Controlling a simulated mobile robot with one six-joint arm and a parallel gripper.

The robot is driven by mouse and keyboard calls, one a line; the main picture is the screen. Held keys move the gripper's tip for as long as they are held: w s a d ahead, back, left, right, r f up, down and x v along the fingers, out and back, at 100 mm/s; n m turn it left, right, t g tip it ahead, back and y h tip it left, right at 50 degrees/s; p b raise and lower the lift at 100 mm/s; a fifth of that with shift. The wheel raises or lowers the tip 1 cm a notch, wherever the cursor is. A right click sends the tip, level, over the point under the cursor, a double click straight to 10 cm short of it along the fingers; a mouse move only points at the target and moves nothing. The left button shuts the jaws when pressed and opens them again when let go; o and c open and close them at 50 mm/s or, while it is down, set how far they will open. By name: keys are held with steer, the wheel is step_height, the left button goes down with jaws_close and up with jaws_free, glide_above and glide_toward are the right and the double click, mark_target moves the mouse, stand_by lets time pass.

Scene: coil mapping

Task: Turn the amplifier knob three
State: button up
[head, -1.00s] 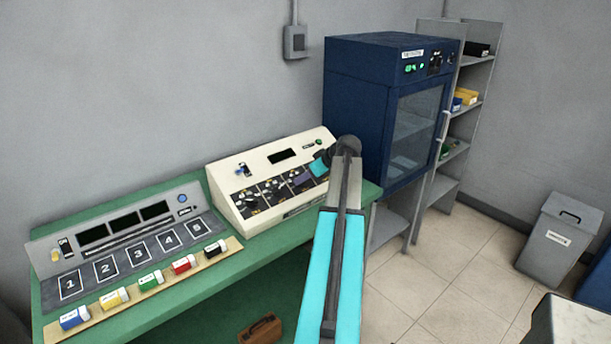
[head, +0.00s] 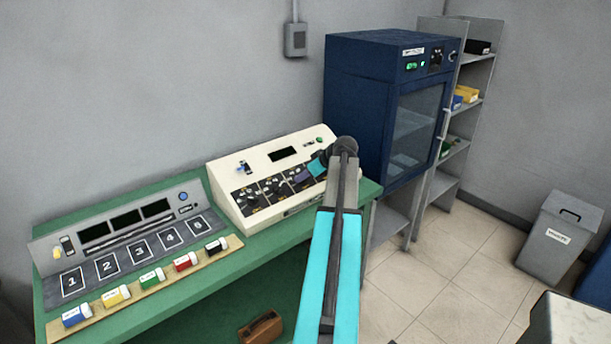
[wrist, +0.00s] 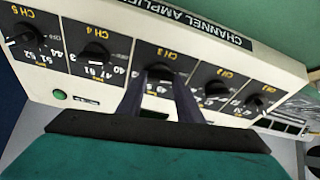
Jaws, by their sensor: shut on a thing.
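The channel amplifier (head: 228,178) is a cream sloped console with a row of black knobs, at the right end of the green bench. In the wrist view its labels are upside down, with CH 5 at left and the low channels at right. Knob three (wrist: 160,70), under the CH 3 label, sits between the two dark fingertips of my gripper (wrist: 157,88). My gripper is shut on this knob. The fingers hide part of the knob and its scale. In the head view my gripper (head: 304,174) reaches the panel's right part, and my arm hides some of it.
The neighbouring knobs CH 4 (wrist: 95,53) and CH 2 (wrist: 216,88) stand close on both sides of the fingers. A panel with numbered slots (head: 118,262) and several coloured coils lies left on the bench. A blue cabinet (head: 360,115) stands behind my arm.

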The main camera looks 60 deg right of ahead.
steer(key=shift+m, duration=0.5)
steer(key=shift+a+m+h+b, duration=0.1)
steer(key=shift+m+h+b, duration=0.4)
steer(key=shift+m, duration=0.7)
steer(key=shift+m+g+h, duration=0.4)
steer(key=shift+m+g, duration=0.1)
steer(key=shift+m, duration=1.9)
steer(key=o, duration=1.1)
steer(key=shift+b+v, duration=1.35)
steer(key=shift+v, duration=5.55)
